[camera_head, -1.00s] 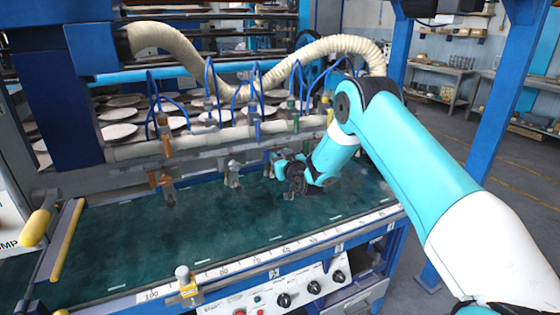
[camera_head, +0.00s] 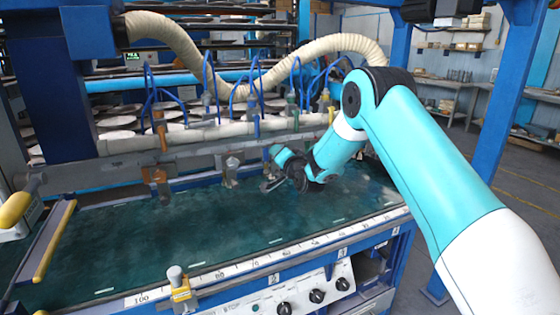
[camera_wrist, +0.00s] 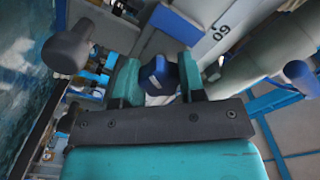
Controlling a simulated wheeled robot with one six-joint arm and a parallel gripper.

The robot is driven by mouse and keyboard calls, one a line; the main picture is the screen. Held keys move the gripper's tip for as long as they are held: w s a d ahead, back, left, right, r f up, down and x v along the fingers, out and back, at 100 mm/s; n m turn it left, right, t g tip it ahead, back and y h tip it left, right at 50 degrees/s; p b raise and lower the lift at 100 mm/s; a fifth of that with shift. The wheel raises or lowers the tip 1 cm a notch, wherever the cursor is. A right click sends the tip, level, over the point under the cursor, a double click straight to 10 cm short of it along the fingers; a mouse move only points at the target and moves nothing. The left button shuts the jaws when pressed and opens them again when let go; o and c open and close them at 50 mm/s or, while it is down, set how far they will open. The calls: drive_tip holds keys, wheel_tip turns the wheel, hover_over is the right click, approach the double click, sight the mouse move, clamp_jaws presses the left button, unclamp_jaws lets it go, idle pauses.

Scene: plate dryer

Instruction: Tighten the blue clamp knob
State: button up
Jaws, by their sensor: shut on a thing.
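The blue clamp knob (camera_wrist: 157,75) shows in the middle of the wrist view, between the two teal fingers of my gripper (camera_wrist: 160,80). The fingers are shut on it, one on each side. In the head view my gripper (camera_head: 272,182) is at the row of clamps along the rail above the green bed. The knob cannot be made out there, as my wrist and the clamps crowd that spot.
The green bed (camera_head: 150,240) lies open in front of the rail (camera_head: 215,147). Blue hoses rise behind it. A dark round knob (camera_wrist: 68,52) stands left of my fingers in the wrist view. A knob panel (camera_head: 300,300) is at the front.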

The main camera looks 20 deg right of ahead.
drive_tip(key=m+b, duration=0.1)
drive_tip(key=m, duration=0.4)
drive_tip(key=shift+m+b, duration=0.3)
drive_tip(key=m, duration=0.5)
drive_tip(key=shift+m+b, duration=0.3)
drive_tip(key=shift+b, duration=0.1)
drive_tip(key=o, duration=0.9)
drive_tip(key=shift+o, duration=0.2)
drive_tip(key=s+b, duration=0.7)
drive_tip(key=s, duration=1)
drive_tip(key=shift+s, duration=0.2)
